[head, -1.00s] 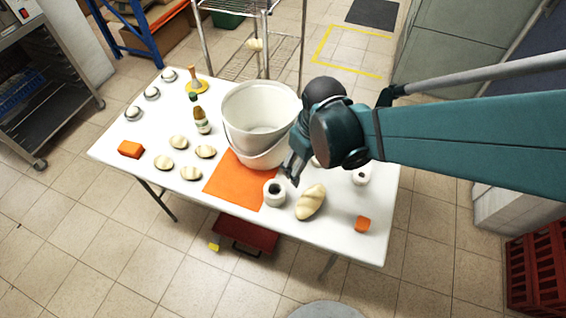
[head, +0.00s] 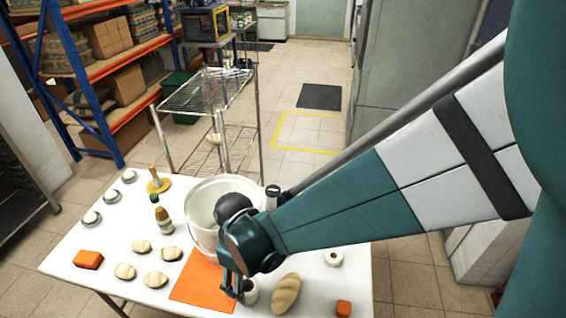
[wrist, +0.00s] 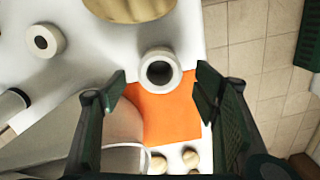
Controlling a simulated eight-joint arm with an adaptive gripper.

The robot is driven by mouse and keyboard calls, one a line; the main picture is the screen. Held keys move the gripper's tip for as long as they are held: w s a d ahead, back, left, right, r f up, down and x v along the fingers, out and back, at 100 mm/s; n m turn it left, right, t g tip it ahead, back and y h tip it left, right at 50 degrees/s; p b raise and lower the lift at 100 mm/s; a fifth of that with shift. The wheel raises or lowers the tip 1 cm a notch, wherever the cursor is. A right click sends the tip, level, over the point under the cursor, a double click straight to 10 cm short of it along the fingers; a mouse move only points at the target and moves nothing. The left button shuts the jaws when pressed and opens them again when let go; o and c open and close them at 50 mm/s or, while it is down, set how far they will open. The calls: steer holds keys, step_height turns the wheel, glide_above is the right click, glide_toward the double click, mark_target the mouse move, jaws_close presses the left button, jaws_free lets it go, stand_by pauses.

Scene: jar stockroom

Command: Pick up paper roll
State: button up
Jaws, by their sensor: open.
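A white paper roll (head: 250,293) stands upright on the white table, at the right edge of the orange mat (head: 196,285). My gripper (head: 236,286) is over it and hides part of it in the head view. In the wrist view the same roll (wrist: 160,54) shows its dark hole upward, centred between the two open fingers (wrist: 161,78), with gaps on both sides. A second paper roll (head: 333,264) stands farther right on the table; it also shows in the wrist view (wrist: 45,30) at upper left.
A white bucket (head: 205,190) stands close behind my gripper. A bread loaf (head: 286,293) lies just right of the near roll, with an orange block (head: 343,308) beyond it. Several buns (head: 155,280), a bottle (head: 163,220) and another orange block (head: 88,259) are on the left.

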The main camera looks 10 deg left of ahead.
mark_target(248, 291)
steer(key=shift+f, duration=0.1)
steer(key=shift+f+b, duration=0.35)
steer(key=shift+f, duration=0.85)
steer(key=shift+f, duration=0.1)
steer(key=shift+f+b, duration=0.9)
steer(key=shift+f, duration=1.6)
steer(key=c, duration=1)
